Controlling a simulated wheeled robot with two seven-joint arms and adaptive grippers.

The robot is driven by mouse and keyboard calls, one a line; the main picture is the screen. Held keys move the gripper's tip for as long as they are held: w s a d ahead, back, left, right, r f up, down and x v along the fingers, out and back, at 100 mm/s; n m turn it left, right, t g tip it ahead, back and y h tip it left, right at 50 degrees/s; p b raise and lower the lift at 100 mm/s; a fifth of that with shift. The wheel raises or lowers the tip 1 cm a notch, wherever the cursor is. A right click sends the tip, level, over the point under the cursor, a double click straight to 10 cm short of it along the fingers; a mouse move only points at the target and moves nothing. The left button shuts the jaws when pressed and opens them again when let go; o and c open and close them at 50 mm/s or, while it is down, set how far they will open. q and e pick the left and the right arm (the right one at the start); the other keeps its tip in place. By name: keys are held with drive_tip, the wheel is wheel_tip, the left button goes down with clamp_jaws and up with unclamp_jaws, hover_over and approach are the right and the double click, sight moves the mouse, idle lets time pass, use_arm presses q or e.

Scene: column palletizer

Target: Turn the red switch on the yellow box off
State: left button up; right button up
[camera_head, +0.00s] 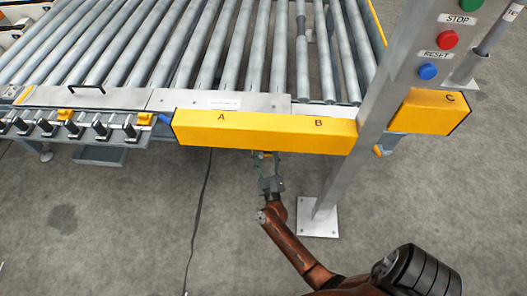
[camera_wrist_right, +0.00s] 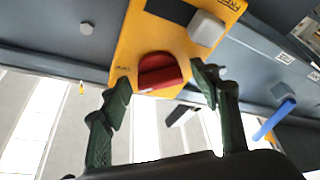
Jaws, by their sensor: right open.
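In the right wrist view, the yellow box (camera_wrist_right: 140,38) carries a red switch (camera_wrist_right: 158,72) with a raised grip. My right gripper (camera_wrist_right: 164,80) is open, with one green finger on each side of the switch. Whether either finger touches the switch I cannot tell. In the head view, my right gripper (camera_head: 266,163) is just below the front edge of the long yellow cover marked A and B (camera_head: 265,131). The red switch is hidden there. My left gripper is not in view.
The yellow box also bears a grey square block (camera_wrist_right: 206,29). A roller conveyor (camera_head: 200,50) lies behind the yellow cover. A grey post (camera_head: 357,160) with STOP and RESET buttons stands right of my right arm. A black cable (camera_head: 203,195) runs along the floor to its left.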

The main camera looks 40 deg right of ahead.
drive_tip(key=shift+c, duration=0.4)
drive_tip(key=c, duration=1.1)
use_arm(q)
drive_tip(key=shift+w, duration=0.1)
use_arm(e)
drive_tip(key=shift+m, duration=0.5)
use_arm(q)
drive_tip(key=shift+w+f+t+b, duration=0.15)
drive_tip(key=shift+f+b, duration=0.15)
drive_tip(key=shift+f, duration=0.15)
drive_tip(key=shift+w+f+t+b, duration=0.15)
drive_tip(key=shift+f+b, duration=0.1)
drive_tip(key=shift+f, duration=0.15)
use_arm(e)
drive_tip(key=shift+w+a+f+m+g+h, duration=0.1)
drive_tip(key=shift+m+g+h, duration=0.55)
drive_tip(key=shift+m, duration=0.95)
drive_tip(key=shift+a+r+m+g+h, duration=0.1)
drive_tip(key=shift+m+g+h, duration=0.25)
drive_tip(key=shift+m+h, duration=0.95)
drive_tip(key=shift+w+f+m+g+h, duration=0.1)
drive_tip(key=shift+m+g+h, duration=0.4)
drive_tip(key=shift+m, duration=1.4)
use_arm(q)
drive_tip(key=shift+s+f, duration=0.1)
use_arm(e)
drive_tip(key=shift+m, duration=0.3)
